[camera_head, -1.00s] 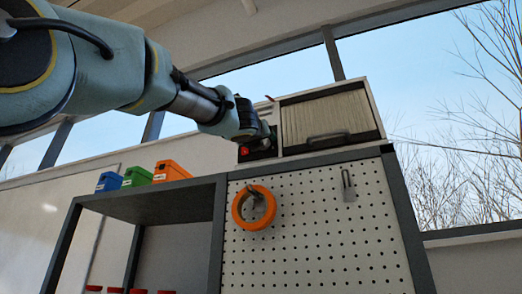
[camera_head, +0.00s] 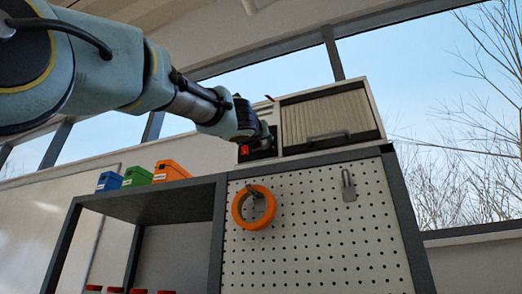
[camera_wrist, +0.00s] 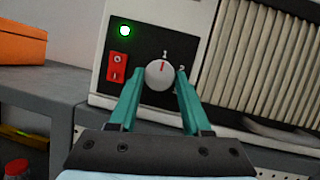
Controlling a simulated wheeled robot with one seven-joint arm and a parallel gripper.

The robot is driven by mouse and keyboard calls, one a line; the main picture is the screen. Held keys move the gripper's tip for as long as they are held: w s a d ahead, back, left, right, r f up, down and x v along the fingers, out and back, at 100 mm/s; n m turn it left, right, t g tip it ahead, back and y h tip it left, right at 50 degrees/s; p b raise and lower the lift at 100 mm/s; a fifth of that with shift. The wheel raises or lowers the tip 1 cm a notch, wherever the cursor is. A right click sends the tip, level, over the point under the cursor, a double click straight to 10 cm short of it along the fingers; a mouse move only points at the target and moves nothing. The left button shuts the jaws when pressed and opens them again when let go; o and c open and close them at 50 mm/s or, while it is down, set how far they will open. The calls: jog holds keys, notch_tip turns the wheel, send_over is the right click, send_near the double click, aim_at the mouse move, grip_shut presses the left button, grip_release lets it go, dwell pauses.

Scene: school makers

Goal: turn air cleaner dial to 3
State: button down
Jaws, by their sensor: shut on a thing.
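The air cleaner (camera_head: 371,102) is a white box with a pleated filter front, standing on top of the shelf unit. Its dark control panel shows in the wrist view (camera_wrist: 146,41). The round grey dial (camera_wrist: 154,79) has a red mark pointing up at the label 1; a 2 shows at its upper right. My gripper (camera_wrist: 162,74) is shut on the dial, one teal finger on each side. In the head view my gripper (camera_head: 262,133) is at the panel and hides the dial. The label 3 cannot be made out.
A lit green lamp (camera_wrist: 124,31) and a red rocker switch (camera_wrist: 117,67) sit left of the dial. Blue, green and orange bins (camera_head: 172,171) stand on the shelf top. An orange tape roll (camera_head: 239,212) hangs on the pegboard (camera_head: 310,230) below.

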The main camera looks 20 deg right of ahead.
jog(key=shift+m, duration=0.3)
jog(key=m+g+h, duration=0.1)
jog(key=m+g, duration=0.2)
jog(key=m, duration=0.6)
jog(key=m+g+p, duration=0.1)
jog(key=m+g, duration=0.3)
jog(key=m, duration=0.6)
jog(key=w+a+r+m+g+h, duration=0.1)
jog(key=m+g, duration=0.3)
jog(key=m, duration=0.6)
jog(key=shift+h+p, duration=0.3)
jog(key=shift+f, duration=0.1)
jog(key=shift+c, duration=1.8)
grip_release()
jog(key=shift+s, duration=0.1)
